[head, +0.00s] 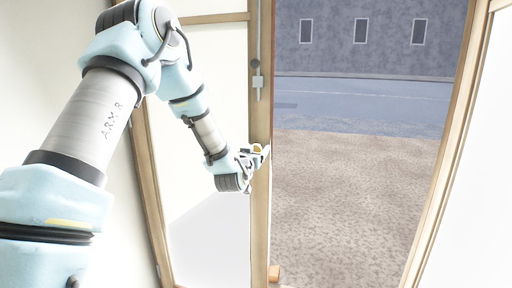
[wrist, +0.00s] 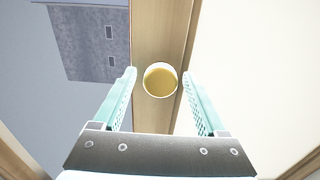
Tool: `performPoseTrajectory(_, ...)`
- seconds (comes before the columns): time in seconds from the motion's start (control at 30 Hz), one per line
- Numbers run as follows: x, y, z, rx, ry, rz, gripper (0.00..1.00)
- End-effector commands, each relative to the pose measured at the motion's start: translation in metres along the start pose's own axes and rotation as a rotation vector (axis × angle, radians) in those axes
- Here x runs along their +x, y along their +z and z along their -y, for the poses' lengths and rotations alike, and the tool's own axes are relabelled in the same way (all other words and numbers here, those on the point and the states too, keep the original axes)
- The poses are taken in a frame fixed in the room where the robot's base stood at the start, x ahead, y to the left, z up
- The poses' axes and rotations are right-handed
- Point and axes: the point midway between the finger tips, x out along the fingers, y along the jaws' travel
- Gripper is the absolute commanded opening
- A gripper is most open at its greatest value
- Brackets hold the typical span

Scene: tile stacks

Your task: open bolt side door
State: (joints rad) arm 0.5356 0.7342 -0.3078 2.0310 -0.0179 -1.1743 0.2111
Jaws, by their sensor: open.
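The door leaf (head: 260,205) has a wooden frame with pale panels and stands left of a wide opening in the head view. A grey metal bolt (head: 258,82) sits on its right-hand stile, above my gripper (head: 256,156). A round gold knob (wrist: 160,80) is on the stile, which also shows in the wrist view (wrist: 158,25). My gripper in the wrist view (wrist: 160,74) is open, with one finger on each side of the knob and visible gaps between. In the head view my gripper partly hides the knob.
The opening to the right shows brown textured ground (head: 345,190), a blue-grey strip (head: 360,100) and a grey wall with small windows (head: 390,45). A wooden post (head: 450,130) with a white surface beside it bounds the opening on the right.

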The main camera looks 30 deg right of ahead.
Motion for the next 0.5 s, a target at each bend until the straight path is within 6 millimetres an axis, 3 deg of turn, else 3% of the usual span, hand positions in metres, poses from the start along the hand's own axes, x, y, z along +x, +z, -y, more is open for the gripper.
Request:
performPoseTrajectory(0.3, 0.0031, 0.0002, 0.0, 0.0, 0.0, 0.0, 0.75)
performPoseTrajectory(0.5, 0.003, 0.0002, 0.0001, 0.0, 0.0, 0.0, 0.53)
